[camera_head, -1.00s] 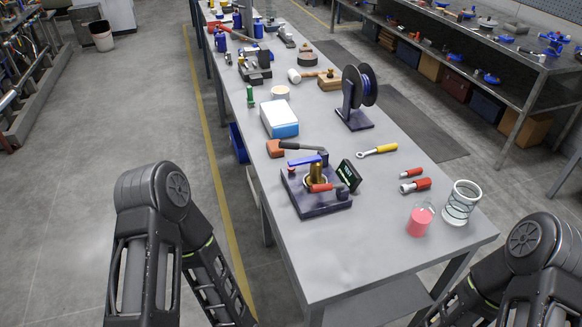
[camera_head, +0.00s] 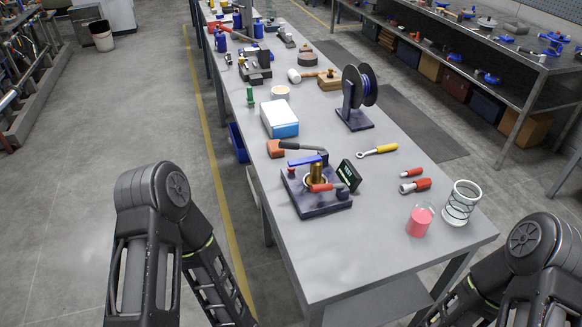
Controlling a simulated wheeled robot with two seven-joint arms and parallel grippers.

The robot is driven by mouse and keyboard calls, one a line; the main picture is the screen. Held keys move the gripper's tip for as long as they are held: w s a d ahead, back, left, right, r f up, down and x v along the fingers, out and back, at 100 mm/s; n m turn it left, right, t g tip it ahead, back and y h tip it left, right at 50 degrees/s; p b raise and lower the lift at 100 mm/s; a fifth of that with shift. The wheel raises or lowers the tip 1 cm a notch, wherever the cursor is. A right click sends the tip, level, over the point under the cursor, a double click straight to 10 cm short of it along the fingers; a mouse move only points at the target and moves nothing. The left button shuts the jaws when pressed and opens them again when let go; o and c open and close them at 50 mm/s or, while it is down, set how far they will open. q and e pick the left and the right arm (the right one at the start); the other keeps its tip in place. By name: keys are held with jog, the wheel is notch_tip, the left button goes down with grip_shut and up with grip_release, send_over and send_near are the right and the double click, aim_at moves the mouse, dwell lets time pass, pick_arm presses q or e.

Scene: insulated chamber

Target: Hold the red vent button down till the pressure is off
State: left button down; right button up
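A pressure rig with a dark base (camera_head: 322,208) stands on the near part of the grey table. It carries a brass cylinder (camera_head: 316,174), a blue lever (camera_head: 306,160) and a red part (camera_head: 322,187) low at its front. I cannot tell whether this red part is the vent button, or whether it is pressed. A small dark display (camera_head: 349,175) stands tilted at its right; its reading is too small to make out. Only upper links of my two arms show, at the lower left and lower right. Both grippers are out of view.
Around the rig on the table (camera_head: 355,270) are a hammer (camera_head: 290,148), a yellow-handled wrench (camera_head: 378,151), red-handled tools (camera_head: 415,185), a pink-filled cup (camera_head: 419,220) and a glass jar (camera_head: 461,203). A cable reel (camera_head: 358,98) stands behind. The near table edge is clear.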

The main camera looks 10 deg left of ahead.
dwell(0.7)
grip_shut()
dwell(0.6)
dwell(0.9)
